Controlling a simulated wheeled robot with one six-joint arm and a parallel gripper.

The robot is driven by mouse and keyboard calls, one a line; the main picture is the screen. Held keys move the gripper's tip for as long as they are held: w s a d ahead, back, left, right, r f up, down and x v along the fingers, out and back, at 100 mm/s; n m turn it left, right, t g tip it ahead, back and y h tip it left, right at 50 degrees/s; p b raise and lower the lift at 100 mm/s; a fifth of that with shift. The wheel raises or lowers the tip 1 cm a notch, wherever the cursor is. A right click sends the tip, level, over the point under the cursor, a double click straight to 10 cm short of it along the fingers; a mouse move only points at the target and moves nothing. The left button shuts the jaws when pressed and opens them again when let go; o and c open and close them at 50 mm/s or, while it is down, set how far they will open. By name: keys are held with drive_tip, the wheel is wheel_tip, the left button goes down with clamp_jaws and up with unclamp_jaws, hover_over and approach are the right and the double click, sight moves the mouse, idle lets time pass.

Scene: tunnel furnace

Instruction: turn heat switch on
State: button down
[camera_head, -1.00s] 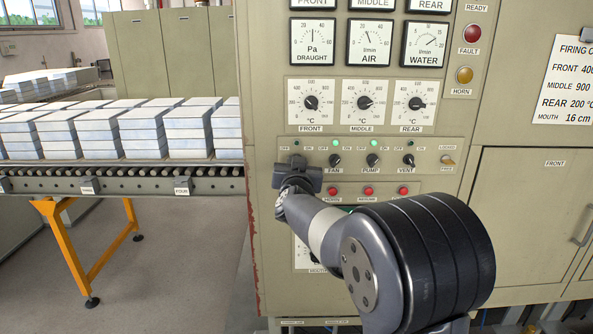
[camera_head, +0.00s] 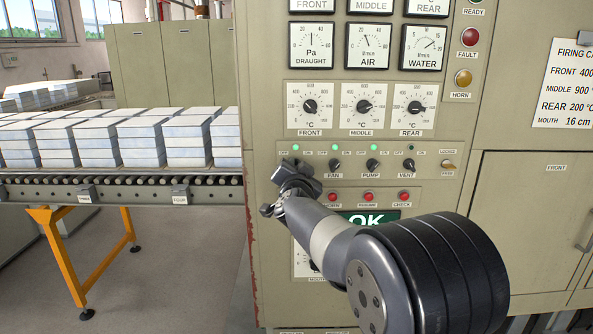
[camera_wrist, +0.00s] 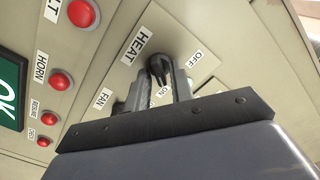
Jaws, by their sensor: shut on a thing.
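The heat switch (camera_wrist: 157,66) is a black rotary knob on the cream panel, between its HEAT, OFF and ON labels in the wrist view. My gripper (camera_wrist: 161,74) has its fingers closed around the knob, which is turned toward the ON label's side. In the head view my gripper (camera_head: 292,175) is at the left end of the switch row and hides the heat knob. The small lamp (camera_head: 295,147) above it glows green.
The fan (camera_head: 334,165), pump (camera_head: 372,165) and vent (camera_head: 408,165) knobs are to the right. Red buttons (camera_head: 368,197) and a green OK display (camera_head: 366,218) sit below. A conveyor (camera_head: 130,193) with stacked blocks stands left of the cabinet.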

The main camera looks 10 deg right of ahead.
drive_tip(key=c, duration=1.5)
unclamp_jaws()
drive_tip(key=s, duration=0.3)
drive_tip(key=s+a, duration=0.1)
drive_tip(key=s, duration=0.3)
drive_tip(key=s+a, duration=0.1)
drive_tip(key=s, duration=0.2)
drive_tip(key=shift+s+b, duration=0.3)
drive_tip(key=shift+b, duration=0.1)
drive_tip(key=w, duration=0.3)
drive_tip(key=w+d, duration=0.1)
drive_tip(key=w, duration=0.3)
drive_tip(key=w+d+p, duration=0.1)
drive_tip(key=w, duration=0.2)
drive_tip(key=shift+w, duration=0.35)
drive_tip(key=shift+s, duration=0.15)
